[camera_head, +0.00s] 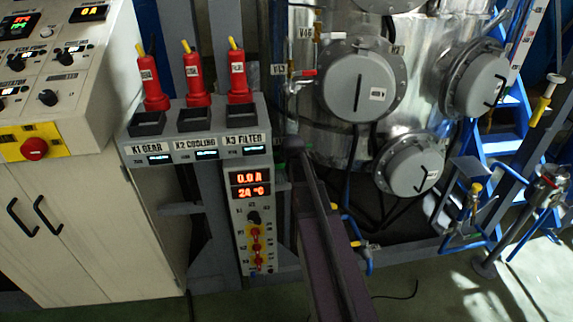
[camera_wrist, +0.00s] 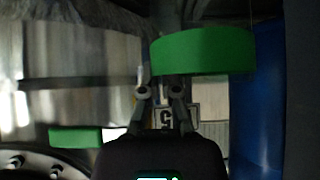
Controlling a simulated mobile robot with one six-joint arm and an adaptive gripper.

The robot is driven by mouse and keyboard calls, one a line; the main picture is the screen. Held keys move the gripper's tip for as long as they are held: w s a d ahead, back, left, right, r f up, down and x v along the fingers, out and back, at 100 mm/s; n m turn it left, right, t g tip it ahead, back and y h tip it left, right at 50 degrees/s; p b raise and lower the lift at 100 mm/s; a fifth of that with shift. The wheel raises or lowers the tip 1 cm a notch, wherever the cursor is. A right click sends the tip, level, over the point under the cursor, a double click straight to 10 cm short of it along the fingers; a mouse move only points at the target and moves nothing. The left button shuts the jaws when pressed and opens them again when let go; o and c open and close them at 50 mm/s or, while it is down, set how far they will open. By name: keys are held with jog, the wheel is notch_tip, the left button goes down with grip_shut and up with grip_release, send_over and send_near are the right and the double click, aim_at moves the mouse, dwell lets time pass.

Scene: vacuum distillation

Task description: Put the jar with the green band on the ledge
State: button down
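My gripper (camera_wrist: 161,92) shows in the wrist view as two narrow dark fingers with a gap between their tips. A broad, curved green band (camera_wrist: 203,52) lies just beyond and to the right of the fingertips. It looks like the band of the jar, but the jar's body is hard to make out. I cannot tell whether the fingers touch it. In the head view neither my gripper nor a green-banded jar can be made out. I cannot identify the ledge with certainty.
A switch panel (camera_head: 200,150) with several red, yellow-topped bottle-shaped items stands left of my arm. A control cabinet (camera_head: 90,220) is at far left. A metal vessel with grey round flanges (camera_head: 362,87) is behind my arm. Blue stairs (camera_head: 510,120) and pipework are at right.

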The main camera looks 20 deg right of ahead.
jog(key=shift+s+d+f+b, duration=0.1)
jog(key=shift+f+b, duration=1.35)
jog(key=shift+f, duration=0.3)
jog(key=shift+f, duration=0.1)
jog(key=c, duration=0.8)
grip_release()
jog(key=shift+r, duration=0.25)
jog(key=p+v, duration=0.8)
jog(key=v, duration=0.4)
jog(key=shift+p, duration=0.3)
jog(key=shift+s+f, duration=0.1)
jog(key=shift+f, duration=0.05)
